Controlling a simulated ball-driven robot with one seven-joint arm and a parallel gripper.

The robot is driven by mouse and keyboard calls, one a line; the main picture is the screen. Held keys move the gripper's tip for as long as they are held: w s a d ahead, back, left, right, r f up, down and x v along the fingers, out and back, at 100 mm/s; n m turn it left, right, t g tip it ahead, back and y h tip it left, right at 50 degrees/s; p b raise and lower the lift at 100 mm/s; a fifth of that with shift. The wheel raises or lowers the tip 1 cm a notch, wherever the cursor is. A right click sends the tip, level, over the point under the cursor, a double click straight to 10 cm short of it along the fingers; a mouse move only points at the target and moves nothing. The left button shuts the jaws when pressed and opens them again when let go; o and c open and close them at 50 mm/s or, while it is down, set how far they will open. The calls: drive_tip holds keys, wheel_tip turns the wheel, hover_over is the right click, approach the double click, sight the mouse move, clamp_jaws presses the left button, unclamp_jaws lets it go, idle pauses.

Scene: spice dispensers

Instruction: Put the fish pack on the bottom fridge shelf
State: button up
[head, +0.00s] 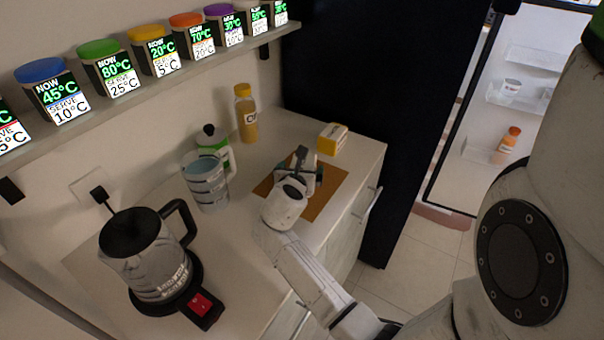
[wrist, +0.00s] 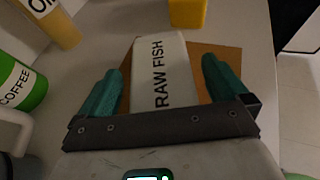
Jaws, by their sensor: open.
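The fish pack (wrist: 163,65), a white pack marked "RAW FISH", lies on a brown board (wrist: 222,62) on the counter. In the wrist view it lies between the two green fingers of my gripper (wrist: 162,72). The fingers are open, with a gap on each side of the pack. In the head view my gripper (head: 300,172) is low over the board (head: 330,188) and hides most of the pack. The fridge door (head: 470,125) stands open at the right, its inner side showing door bins. The bottom fridge shelf is not in view.
A yellow pack (head: 332,138), a bottle with a yellow cap (head: 246,115), a coffee jar (wrist: 18,82), a clear jug (head: 207,183) and a kettle (head: 148,260) share the counter. Spice dispensers (head: 110,70) line a wall shelf. A dark tall panel (head: 400,110) stands beyond the counter.

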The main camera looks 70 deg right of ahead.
drive_tip(key=shift+w+d+f, duration=0.1)
drive_tip(key=shift+d, duration=0.2)
drive_tip(key=shift+c, duration=0.2)
drive_tip(key=c, duration=1.4)
drive_tip(key=shift+r, duration=0.65)
wheel_tip(320, 180, up, 3)
drive_tip(key=shift+a+f, duration=0.15)
drive_tip(key=s+a+r, duration=0.2)
drive_tip(key=s+r, duration=0.1)
drive_tip(key=s, duration=0.1)
drive_tip(key=s+a+r, duration=0.2)
drive_tip(key=s+r, duration=0.1)
drive_tip(key=s, duration=0.1)
drive_tip(key=s+a+r+p, duration=0.1)
drive_tip(key=s+a+r, duration=0.2)
drive_tip(key=s, duration=0.1)
